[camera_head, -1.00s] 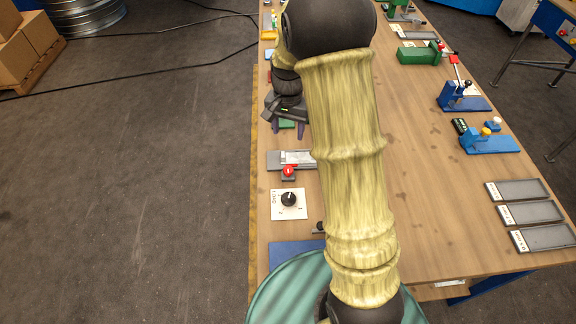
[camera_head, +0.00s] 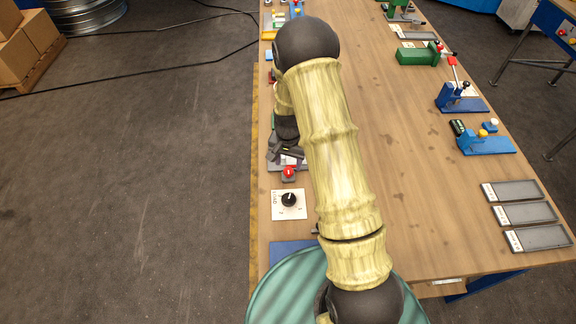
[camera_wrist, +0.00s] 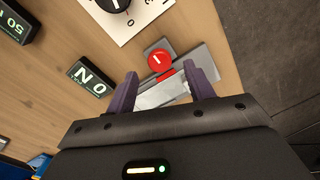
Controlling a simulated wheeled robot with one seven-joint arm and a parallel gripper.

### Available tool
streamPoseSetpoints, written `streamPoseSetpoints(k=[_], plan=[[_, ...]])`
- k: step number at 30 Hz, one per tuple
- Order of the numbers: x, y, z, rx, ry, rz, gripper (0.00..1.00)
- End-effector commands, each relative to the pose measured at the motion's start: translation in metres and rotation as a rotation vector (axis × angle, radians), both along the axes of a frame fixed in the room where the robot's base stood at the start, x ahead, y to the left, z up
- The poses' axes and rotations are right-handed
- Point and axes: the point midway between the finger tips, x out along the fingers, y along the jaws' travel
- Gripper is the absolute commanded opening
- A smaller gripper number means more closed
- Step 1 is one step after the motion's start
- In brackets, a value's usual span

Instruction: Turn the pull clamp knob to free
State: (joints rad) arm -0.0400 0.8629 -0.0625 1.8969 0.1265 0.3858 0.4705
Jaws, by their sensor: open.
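A red round knob (camera_wrist: 157,60) with a white mark sits on a small grey block beside a grey metal plate (camera_wrist: 209,62). In the head view the red knob (camera_head: 288,173) is just below my gripper (camera_head: 287,150). In the wrist view my gripper (camera_wrist: 162,68) is open, its purple fingers spread either side of the plate, with the red knob near the fingertips. A black dial (camera_wrist: 113,4) with a white pointer is on a white numbered plate; this dial (camera_head: 289,199) also shows in the head view. I cannot tell which is labelled the pull clamp knob.
Blue fixtures (camera_head: 487,144), a green fixture (camera_head: 418,54) and grey trays (camera_head: 527,213) line the table's right side. The table's middle is largely clear beside my arm.

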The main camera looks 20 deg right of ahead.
Motion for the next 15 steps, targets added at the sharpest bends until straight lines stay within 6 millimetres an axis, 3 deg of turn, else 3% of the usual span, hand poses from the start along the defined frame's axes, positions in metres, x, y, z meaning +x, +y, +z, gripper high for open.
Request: streamPoseSetpoints(k=[7,15], plan=[[-0.001,0.000,-0.030,0.000,0.002,-0.001,0.53],[0.000,0.000,-0.037,0.001,-0.001,-0.001,0.53]])
